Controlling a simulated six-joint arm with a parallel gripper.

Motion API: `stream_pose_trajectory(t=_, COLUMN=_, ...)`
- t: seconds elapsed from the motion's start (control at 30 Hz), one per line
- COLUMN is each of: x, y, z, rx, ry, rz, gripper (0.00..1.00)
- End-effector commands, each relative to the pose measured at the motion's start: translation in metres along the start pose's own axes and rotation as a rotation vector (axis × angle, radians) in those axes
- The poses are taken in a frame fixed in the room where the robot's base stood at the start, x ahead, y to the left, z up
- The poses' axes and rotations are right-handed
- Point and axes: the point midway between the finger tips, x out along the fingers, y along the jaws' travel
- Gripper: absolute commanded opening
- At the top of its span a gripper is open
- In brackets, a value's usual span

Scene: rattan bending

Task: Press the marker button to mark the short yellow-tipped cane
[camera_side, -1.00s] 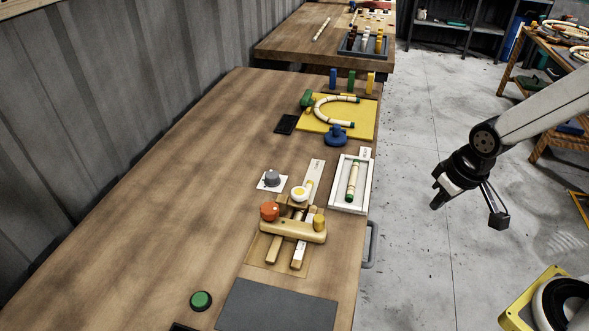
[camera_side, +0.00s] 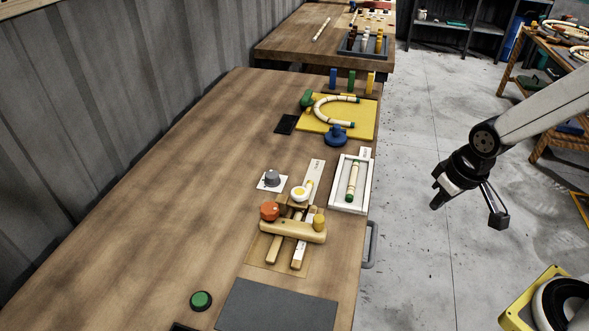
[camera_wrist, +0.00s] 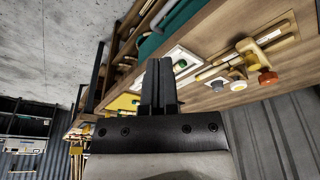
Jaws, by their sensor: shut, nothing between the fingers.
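My gripper (camera_side: 437,204) hangs over the floor right of the bench, apart from everything on it. In the wrist view its black fingers (camera_wrist: 158,88) are shut with nothing between them. A cane with a yellow tip (camera_side: 309,186) lies along a pale strip on the bench, behind a wooden fixture (camera_side: 293,231). A white round button with a yellow centre (camera_side: 299,194) sits beside it. A grey knob on a white plate (camera_side: 271,178) and an orange-red knob (camera_side: 269,210) stand nearby. I cannot tell for sure which is the marker button.
A white tray (camera_side: 335,202) holds a green-tipped cane (camera_side: 353,182). A yellow board (camera_side: 367,129) carries a bent cane. A green button (camera_side: 201,300) and a dark grey mat (camera_side: 275,309) lie at the near end. The left of the bench (camera_side: 185,190) is clear.

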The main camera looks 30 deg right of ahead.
Motion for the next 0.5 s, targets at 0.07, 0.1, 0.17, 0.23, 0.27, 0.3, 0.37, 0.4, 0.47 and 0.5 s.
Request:
stream_pose_trajectory(t=0.07, x=0.000, y=0.000, z=0.000, rx=0.000, ry=0.000, rz=0.000, gripper=0.00)
stream_pose_trajectory(t=0.1, x=0.000, y=0.000, z=0.000, rx=0.000, ry=0.000, rz=0.000, gripper=0.00)
stream_pose_trajectory(t=0.17, x=0.000, y=0.000, z=0.000, rx=0.000, ry=0.000, rz=0.000, gripper=0.00)
stream_pose_trajectory(t=0.23, x=0.000, y=0.000, z=-0.001, rx=0.002, ry=0.000, rz=0.000, gripper=0.00)
stream_pose_trajectory(t=0.27, x=0.000, y=-0.001, z=-0.002, rx=0.003, ry=0.000, rz=0.000, gripper=0.00)
stream_pose_trajectory(t=0.3, x=0.000, y=-0.001, z=-0.003, rx=0.006, ry=-0.001, rz=-0.001, gripper=0.00)
stream_pose_trajectory(t=0.37, x=-0.001, y=-0.002, z=-0.006, rx=0.011, ry=-0.003, rz=-0.001, gripper=0.00)
stream_pose_trajectory(t=0.4, x=-0.001, y=-0.003, z=-0.009, rx=0.017, ry=-0.004, rz=-0.002, gripper=0.00)
stream_pose_trajectory(t=0.47, x=-0.001, y=-0.004, z=-0.014, rx=0.030, ry=-0.008, rz=-0.003, gripper=0.00)
stream_pose_trajectory(t=0.5, x=-0.001, y=-0.006, z=-0.018, rx=0.039, ry=-0.012, rz=-0.004, gripper=0.00)
